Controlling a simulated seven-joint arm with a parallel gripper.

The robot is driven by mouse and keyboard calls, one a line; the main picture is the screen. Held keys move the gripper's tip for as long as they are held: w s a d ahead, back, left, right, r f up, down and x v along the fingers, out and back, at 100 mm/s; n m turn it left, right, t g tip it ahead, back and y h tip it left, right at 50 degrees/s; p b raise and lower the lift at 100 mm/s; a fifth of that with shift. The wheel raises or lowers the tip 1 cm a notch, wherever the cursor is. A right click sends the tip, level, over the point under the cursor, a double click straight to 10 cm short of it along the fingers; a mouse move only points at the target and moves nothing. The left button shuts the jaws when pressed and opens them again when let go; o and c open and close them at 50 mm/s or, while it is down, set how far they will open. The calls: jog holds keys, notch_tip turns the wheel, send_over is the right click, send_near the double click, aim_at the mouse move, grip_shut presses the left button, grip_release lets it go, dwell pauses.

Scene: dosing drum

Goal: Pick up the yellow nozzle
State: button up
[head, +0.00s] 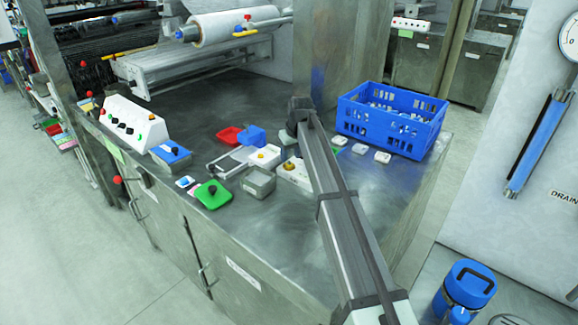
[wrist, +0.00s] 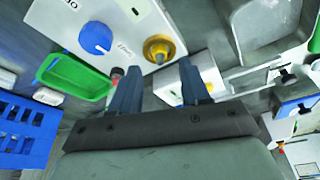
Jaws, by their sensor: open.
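The yellow nozzle appears to be the round yellow piece (wrist: 158,48) with a grey centre, on a white box (wrist: 110,30) with a blue knob in the wrist view. My gripper (wrist: 160,68) is open and empty. Its two blue-grey fingers stand apart, with the nozzle visible beyond and between their tips; the distance to it is unclear. In the head view, my arm crosses the bench and hides part of the area beside it. Small yellow pieces show there on one white box (head: 262,157) and another (head: 293,176); I cannot tell which is the nozzle.
A blue crate (head: 391,122) of small parts stands right of my arm. Left of it are a red tray (head: 228,136), a grey box (head: 258,183) and a green item (head: 213,195). A green tray (wrist: 68,78) lies beside the white box in the wrist view.

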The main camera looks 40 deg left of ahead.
aim_at(289, 164)
jog(key=shift+x, duration=1.4)
jog(key=shift+c, duration=0.4)
grip_shut()
